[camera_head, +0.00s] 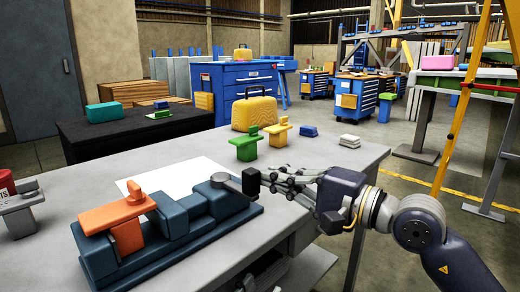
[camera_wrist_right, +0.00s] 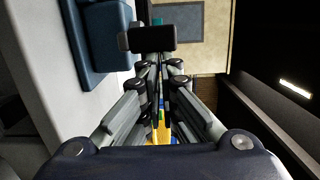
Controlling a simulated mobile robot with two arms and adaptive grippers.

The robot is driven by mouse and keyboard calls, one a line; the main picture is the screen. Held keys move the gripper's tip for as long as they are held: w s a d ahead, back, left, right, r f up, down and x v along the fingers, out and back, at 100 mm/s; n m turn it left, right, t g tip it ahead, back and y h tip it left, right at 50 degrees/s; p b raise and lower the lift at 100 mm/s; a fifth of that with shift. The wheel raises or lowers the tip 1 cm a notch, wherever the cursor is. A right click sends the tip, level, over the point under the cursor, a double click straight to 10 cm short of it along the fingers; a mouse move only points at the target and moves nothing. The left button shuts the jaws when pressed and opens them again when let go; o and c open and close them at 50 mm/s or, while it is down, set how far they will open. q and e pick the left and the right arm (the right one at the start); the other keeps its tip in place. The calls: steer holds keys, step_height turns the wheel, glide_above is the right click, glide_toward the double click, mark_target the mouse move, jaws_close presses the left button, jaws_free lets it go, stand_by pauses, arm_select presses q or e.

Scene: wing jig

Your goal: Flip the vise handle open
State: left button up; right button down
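The blue-grey vise (camera_head: 165,232) sits on the front of the table, clamping an upright orange part (camera_head: 118,220). Its handle (camera_head: 238,184) is a grey lever at the right end with a black block-shaped grip (camera_head: 252,181). My right gripper (camera_head: 270,177) points left at this grip, very close to it. In the right wrist view, the black grip (camera_wrist_right: 152,38) lies across just beyond the fingertips (camera_wrist_right: 161,65). The fingers are drawn together with only a narrow gap; nothing shows between them. Whether they touch the grip is unclear. My left gripper is not visible.
A white sheet (camera_head: 178,178) lies behind the vise. Green (camera_head: 246,146) and orange (camera_head: 277,134) parts, a yellow case (camera_head: 254,114), and small blue (camera_head: 308,131) and white (camera_head: 349,141) stacks stand farther back. A grey part (camera_head: 20,208) is at far left.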

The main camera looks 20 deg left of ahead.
steer(key=shift+s+a+f+g, duration=0.15)
steer(key=shift+s+a+g, duration=0.15)
steer(key=shift+s, duration=0.3)
steer(key=w+v, duration=0.1)
steer(key=v, duration=1.1)
steer(key=shift+d, duration=0.3)
